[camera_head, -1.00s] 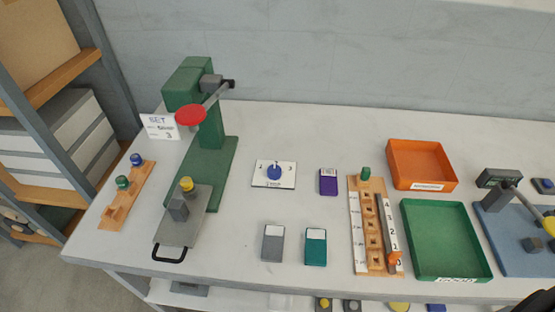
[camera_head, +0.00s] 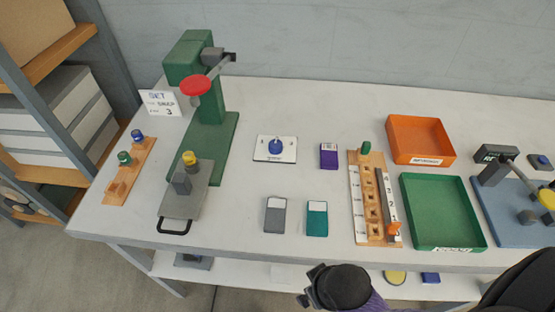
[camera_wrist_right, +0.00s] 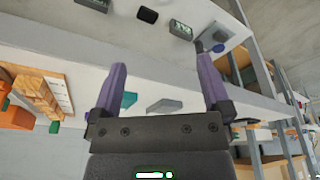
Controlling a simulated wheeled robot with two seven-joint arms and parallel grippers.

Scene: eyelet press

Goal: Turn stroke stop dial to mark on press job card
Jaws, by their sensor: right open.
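The stroke stop dial (camera_head: 275,146) is a blue knob on a white plate (camera_head: 262,155) with small marks, flat on the table in the head view. The job card (camera_head: 160,103) is white and stands beside the green press (camera_head: 206,140); it reads SET, with a 3 on its bottom line. My right gripper (camera_wrist_right: 160,85) shows in the right wrist view with its two purple fingers apart and nothing between them. In the head view, part of a dark arm of mine is at the bottom edge, well away from the dial. My left gripper is not in view.
A grey box (camera_head: 275,214), a teal box (camera_head: 317,218) and a purple box (camera_head: 328,156) stand near the dial. A wooden gauge rack (camera_head: 365,240), an orange tray (camera_head: 451,151) and a green tray (camera_head: 483,230) are to the right. The table between dial and front edge is partly clear.

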